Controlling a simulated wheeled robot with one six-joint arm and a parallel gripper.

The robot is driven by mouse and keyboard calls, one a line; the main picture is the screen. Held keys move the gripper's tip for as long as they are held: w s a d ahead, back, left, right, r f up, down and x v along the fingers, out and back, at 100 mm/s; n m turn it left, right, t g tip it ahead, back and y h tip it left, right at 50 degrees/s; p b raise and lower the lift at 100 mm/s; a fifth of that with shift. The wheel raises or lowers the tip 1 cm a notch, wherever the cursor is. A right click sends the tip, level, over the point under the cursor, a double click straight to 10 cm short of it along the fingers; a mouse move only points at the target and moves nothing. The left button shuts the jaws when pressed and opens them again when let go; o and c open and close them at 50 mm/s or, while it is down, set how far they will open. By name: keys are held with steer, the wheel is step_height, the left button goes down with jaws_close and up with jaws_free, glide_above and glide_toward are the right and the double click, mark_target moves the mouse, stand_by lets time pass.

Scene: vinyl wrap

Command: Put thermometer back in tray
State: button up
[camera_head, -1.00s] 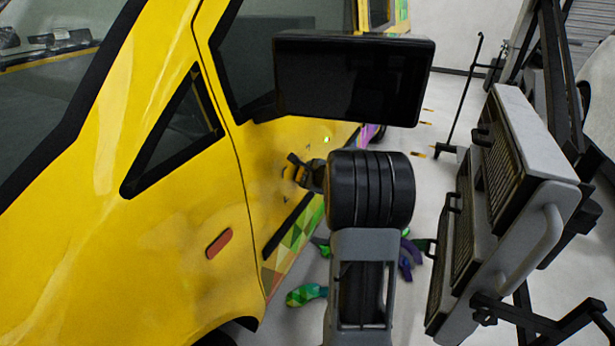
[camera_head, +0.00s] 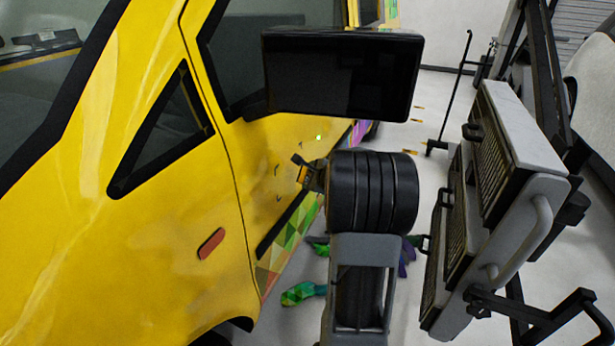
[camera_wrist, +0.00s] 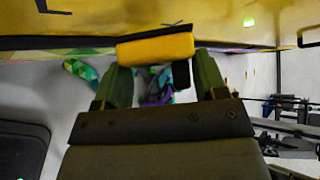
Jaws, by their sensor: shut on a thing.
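My gripper (camera_wrist: 162,85) is shut on the thermometer, a yellow and black tool that shows as a yellow block (camera_wrist: 155,48) across the fingers in the wrist view. In the head view the thermometer (camera_head: 303,172) is small and close to the yellow car's side, left of my dark wrist. Any gap between it and the car is hard to judge. I cannot make out a tray for the thermometer in either view.
The yellow car (camera_head: 150,220) fills the left side. A grey heater-like rack (camera_head: 515,170) with black arms stands at the right. Colourful wrap pieces (camera_head: 300,293) lie on the pale floor below. A dark rounded panel (camera_wrist: 20,150) shows at the wrist view's lower left.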

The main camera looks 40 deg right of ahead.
steer(key=shift+s+d, duration=0.45)
steer(key=shift+s, duration=0.4)
steer(key=shift+s+d, duration=0.4)
steer(key=shift+s, duration=0.4)
